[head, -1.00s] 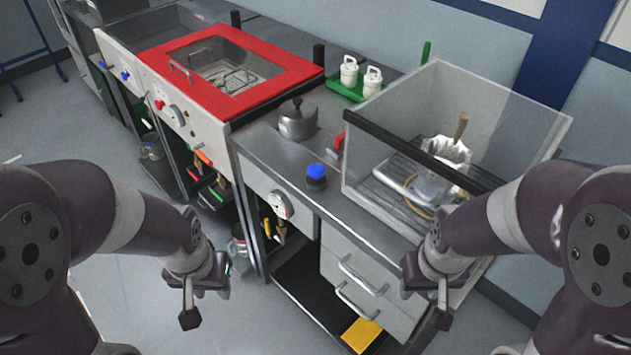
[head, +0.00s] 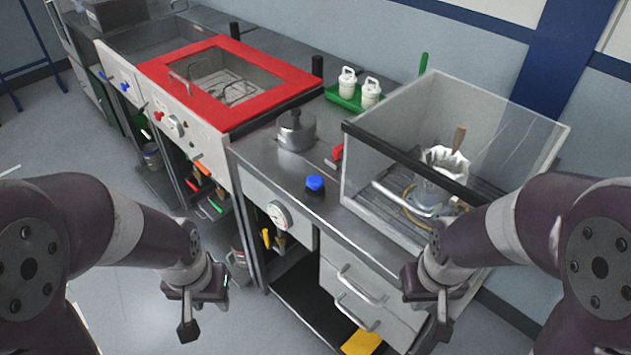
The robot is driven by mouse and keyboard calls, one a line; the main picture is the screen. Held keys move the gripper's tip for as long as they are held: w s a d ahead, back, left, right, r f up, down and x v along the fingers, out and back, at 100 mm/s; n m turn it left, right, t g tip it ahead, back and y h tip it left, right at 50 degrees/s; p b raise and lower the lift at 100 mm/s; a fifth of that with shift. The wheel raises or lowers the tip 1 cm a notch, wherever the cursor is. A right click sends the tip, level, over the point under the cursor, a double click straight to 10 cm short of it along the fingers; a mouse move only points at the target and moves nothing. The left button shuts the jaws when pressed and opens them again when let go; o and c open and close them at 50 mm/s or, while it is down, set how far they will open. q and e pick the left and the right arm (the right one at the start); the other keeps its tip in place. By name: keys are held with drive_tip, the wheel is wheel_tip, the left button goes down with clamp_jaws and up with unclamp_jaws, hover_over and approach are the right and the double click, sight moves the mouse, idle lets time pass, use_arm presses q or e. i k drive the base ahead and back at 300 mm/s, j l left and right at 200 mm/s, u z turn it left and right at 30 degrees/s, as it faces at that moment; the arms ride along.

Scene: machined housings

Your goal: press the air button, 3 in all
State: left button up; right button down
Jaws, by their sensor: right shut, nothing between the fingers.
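A blue-topped round button (head: 315,184) on a dark base stands on the grey counter, near its front edge and left of the clear-walled box. I cannot read any label that marks it as the air button. My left gripper (head: 188,331) hangs low in front of the cabinets, to the left of and below the button, apart from everything. Only a narrow finger shape shows there, so its opening is unclear. My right gripper (head: 441,331) is shut and empty, hanging in front of the drawers, to the right of and below the button.
A red lever (head: 337,153) and a metal pot (head: 296,130) stand behind the button. The clear box (head: 520,125) holds a glass vessel. A red-framed basin (head: 285,88) is left; a green tray (head: 345,99) holds two white bottles.

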sight(314, 181)
drive_tip(key=i+j+z, duration=0.1)
drive_tip(key=z, duration=0.3)
drive_tip(key=i+j+z, duration=0.1)
drive_tip(key=z, duration=0.35)
drive_tip(key=j+z, duration=0.25)
drive_tip(key=z, duration=0.15)
drive_tip(key=j+z, duration=0.2)
drive_tip(key=z, duration=0.2)
drive_tip(key=j+z, duration=0.15)
drive_tip(key=j, duration=0.55)
drive_tip(key=j+z, duration=0.15)
drive_tip(key=j, duration=0.5)
drive_tip(key=k+j+z, duration=0.15)
drive_tip(key=j, duration=0.5)
